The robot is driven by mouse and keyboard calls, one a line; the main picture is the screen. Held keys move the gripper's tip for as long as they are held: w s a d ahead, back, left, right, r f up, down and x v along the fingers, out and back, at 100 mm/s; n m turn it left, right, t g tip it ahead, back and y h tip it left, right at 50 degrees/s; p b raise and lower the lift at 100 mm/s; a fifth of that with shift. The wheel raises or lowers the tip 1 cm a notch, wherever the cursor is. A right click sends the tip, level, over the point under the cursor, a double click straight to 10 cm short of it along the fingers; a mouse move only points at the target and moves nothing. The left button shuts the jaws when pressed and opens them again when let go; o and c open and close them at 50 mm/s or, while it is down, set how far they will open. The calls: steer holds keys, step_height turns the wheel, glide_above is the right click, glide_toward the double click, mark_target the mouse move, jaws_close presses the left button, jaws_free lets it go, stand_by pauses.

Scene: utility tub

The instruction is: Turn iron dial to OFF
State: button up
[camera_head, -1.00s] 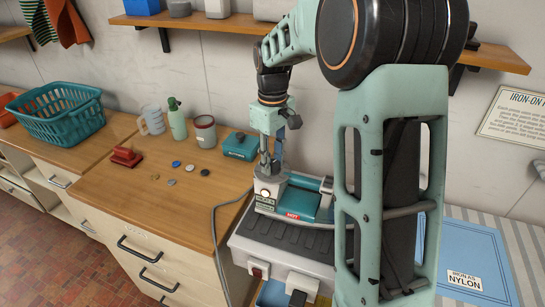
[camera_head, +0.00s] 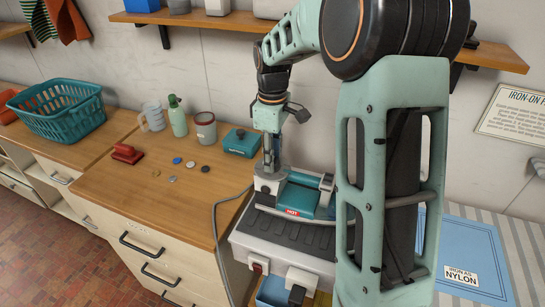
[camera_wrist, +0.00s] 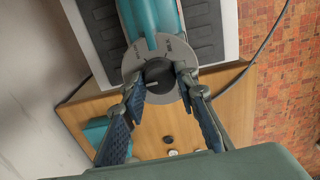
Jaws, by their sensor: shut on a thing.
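The iron (camera_head: 300,200) is teal and grey and lies on a dark ribbed pad, with a red HOT tag on its side. Its dial (camera_wrist: 158,76) is a dark round knob on a grey disc at the near end of the iron in the wrist view. In the head view my gripper (camera_head: 270,168) points down at the iron's left end and partly hides the dial.
A teal box (camera_head: 241,142), a mug (camera_head: 205,130) and a green bottle (camera_head: 177,117) stand on the counter behind left. Several coin-like discs and a red block (camera_head: 127,153) lie nearby. A grey cord runs left of the iron. A blue cloth (camera_head: 455,245) is at right.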

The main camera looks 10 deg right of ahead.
steer(key=o, duration=1.2)
steer(key=shift+c, duration=0.2)
step_height(320, 180, up, 12)
